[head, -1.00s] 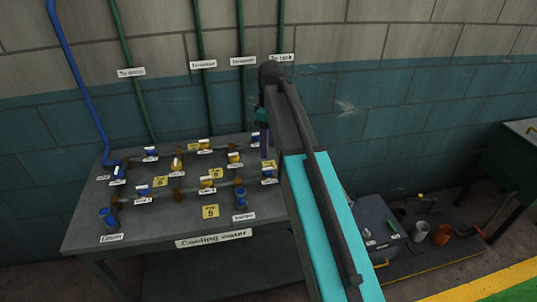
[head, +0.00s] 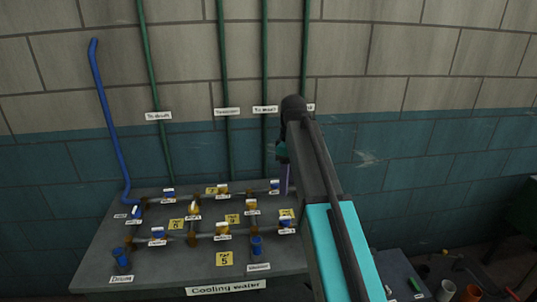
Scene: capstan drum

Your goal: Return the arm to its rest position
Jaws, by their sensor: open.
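My arm (head: 335,235) reaches up from the bottom right of the head view to its dark elbow (head: 293,107), in front of the wall. Nothing held can be seen.
A grey bench (head: 85,268) labelled Cooling water (head: 226,287) carries pipes with blue and yellow valves and yellow tags. A blue pipe (head: 108,120) and green pipes (head: 226,60) run up the wall.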

